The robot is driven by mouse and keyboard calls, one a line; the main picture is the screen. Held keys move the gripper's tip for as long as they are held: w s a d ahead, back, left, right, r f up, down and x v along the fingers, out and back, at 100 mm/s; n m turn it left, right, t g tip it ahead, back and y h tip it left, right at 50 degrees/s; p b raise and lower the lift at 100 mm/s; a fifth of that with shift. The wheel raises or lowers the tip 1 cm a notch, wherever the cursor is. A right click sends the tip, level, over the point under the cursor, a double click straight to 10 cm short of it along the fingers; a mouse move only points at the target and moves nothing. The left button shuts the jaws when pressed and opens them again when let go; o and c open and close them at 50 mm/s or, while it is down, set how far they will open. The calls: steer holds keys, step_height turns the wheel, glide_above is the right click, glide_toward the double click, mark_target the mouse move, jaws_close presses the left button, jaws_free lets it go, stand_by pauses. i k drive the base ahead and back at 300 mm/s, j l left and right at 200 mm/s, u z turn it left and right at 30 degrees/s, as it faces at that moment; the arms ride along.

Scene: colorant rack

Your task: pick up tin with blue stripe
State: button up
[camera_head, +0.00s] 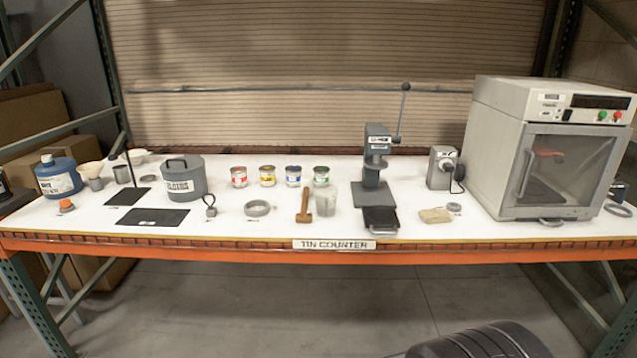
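The tin with the blue stripe (293,176) stands upright on the white counter, left of the picture's middle. It is third from the left in a row of small tins. The tin with the yellow stripe (267,176) is just left of it and the tin with the green stripe (321,175) just right. The tin with the red stripe (239,177) is at the row's left end. A dark ribbed part at the bottom right edge seems to be mine. No gripper fingers show.
A wooden-handled mallet (304,205) and a clear beaker (326,203) stand in front of the blue and green tins. A grey lidded pot (184,180) is left of the row, a lever press (376,160) right. A grey ring (257,208) lies in front.

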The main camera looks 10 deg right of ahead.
mark_target(293, 178)
steer(key=i+j, duration=0.15)
steer(key=i, duration=0.7)
steer(key=i+j, duration=0.1)
steer(key=i, duration=0.7)
steer(key=i+j, duration=0.15)
steer(key=i, duration=0.7)
